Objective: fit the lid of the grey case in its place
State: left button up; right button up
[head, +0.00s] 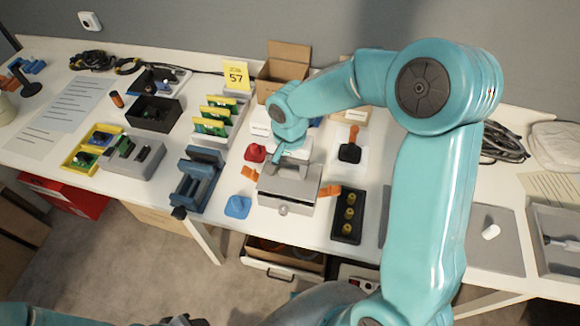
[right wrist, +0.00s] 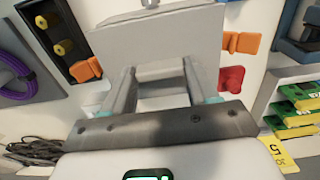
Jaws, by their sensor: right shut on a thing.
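The grey case (head: 286,197) stands near the front edge of the table, with a round catch on its front. Its light grey lid (head: 290,171) shows at the top of the case, under my right gripper (head: 281,153). In the right wrist view, the lid (right wrist: 155,45) is a flat grey panel beyond the fingers. My right gripper (right wrist: 158,92) is shut on a grey part of the lid between its fingers. I cannot tell whether the lid is seated or just above the case.
Orange pieces (head: 330,191) (head: 249,173) lie either side of the case. A blue piece (head: 237,207), a red piece (head: 255,153) and a blue holder (head: 196,180) stand left. A black tray with yellow knobs (head: 348,215) is to the right. An open carton (head: 284,65) stands behind.

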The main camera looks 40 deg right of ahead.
jog(key=shift+f, duration=0.2)
jog(key=shift+f+b, duration=1)
jog(key=shift+b, duration=0.15)
jog(key=o, duration=1.2)
notch_tip(320, 180, up, 16)
jog(key=shift+r+p, duration=0.2)
jog(key=shift+p, duration=0.35)
jog(key=shift+s, duration=0.15)
